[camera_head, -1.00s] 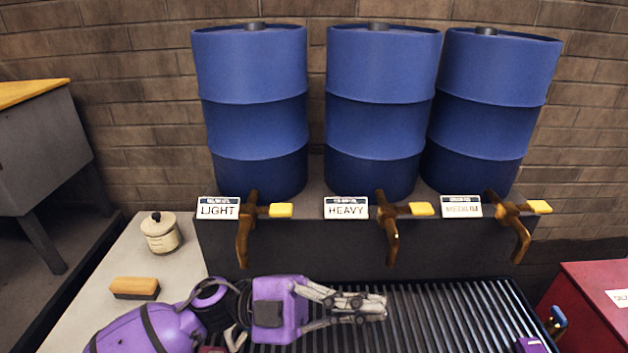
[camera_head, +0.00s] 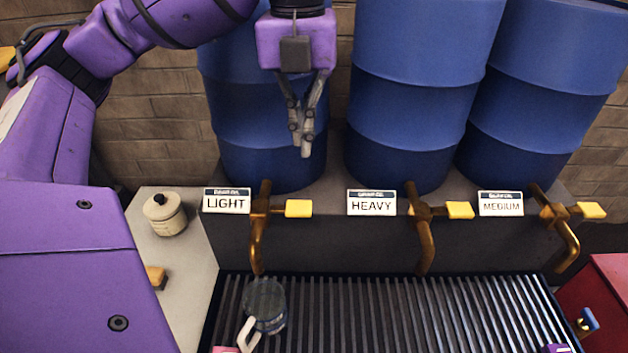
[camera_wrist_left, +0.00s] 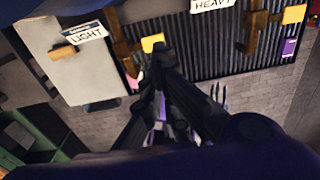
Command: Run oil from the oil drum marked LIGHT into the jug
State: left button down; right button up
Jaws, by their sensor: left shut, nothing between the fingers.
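The LIGHT drum (camera_head: 265,125) stands at the left of the row, partly behind my left arm. Its LIGHT label (camera_head: 227,201) is beside a brass tap (camera_head: 258,235) with a yellow lever (camera_head: 298,208) pointing right. A clear jug (camera_head: 266,305) with a pale handle stands on the grate beneath that tap's spout. My left gripper (camera_head: 306,150) points down, shut and empty, above the yellow lever and apart from it in the head view. In the left wrist view the lever (camera_wrist_left: 152,43) shows just beyond the fingertips (camera_wrist_left: 158,72).
The HEAVY drum (camera_head: 425,90) and MEDIUM drum (camera_head: 535,90) have similar taps to the right. The slatted grate (camera_head: 400,310) is mostly clear. A pale lidded pot (camera_head: 165,214) stands on the left ledge. A red box (camera_head: 605,300) is at the right.

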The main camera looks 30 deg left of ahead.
aim_at(303, 206)
pick_arm(q)
jog(key=shift+a+r, duration=0.15)
jog(key=shift+r, duration=0.1)
notch_tip(303, 206, down, 14)
dwell(0.6)
